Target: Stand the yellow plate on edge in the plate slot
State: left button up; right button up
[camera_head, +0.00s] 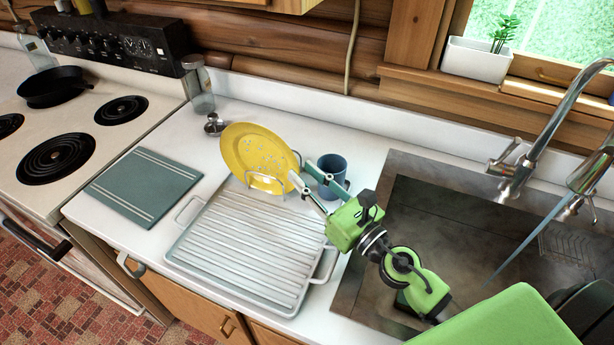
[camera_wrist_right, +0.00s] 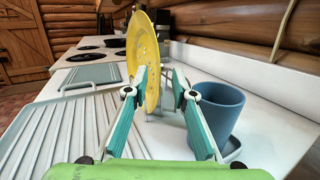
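The yellow plate (camera_head: 258,150) stands on edge, leaning back, in a small wire plate slot (camera_head: 268,184) behind the ribbed tray. In the right wrist view the plate (camera_wrist_right: 147,58) is seen nearly edge-on, upright. My right gripper (camera_head: 299,172) is at the plate's right edge. Its two fingers (camera_wrist_right: 154,82) are apart, with the plate's edge showing between them. They look clear of the plate, though contact at the tips is hard to judge. The slot's wires are partly hidden by the plate. My left gripper is not in view.
A white ribbed tray (camera_head: 191,258) lies in front of the plate. A blue mug (camera_head: 333,170) stands close to the right of my gripper, also in the wrist view (camera_wrist_right: 214,110). A sink (camera_head: 440,220) is at right; a teal folded cloth (camera_head: 143,185) and stove (camera_head: 80,130) are at left.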

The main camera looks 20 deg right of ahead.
jog(key=shift+f, duration=0.1)
jog(key=shift+s, duration=0.15)
jog(key=v, duration=1.1)
jog(key=shift+s+d, duration=0.1)
jog(key=shift+s, duration=0.25)
dwell(0.4)
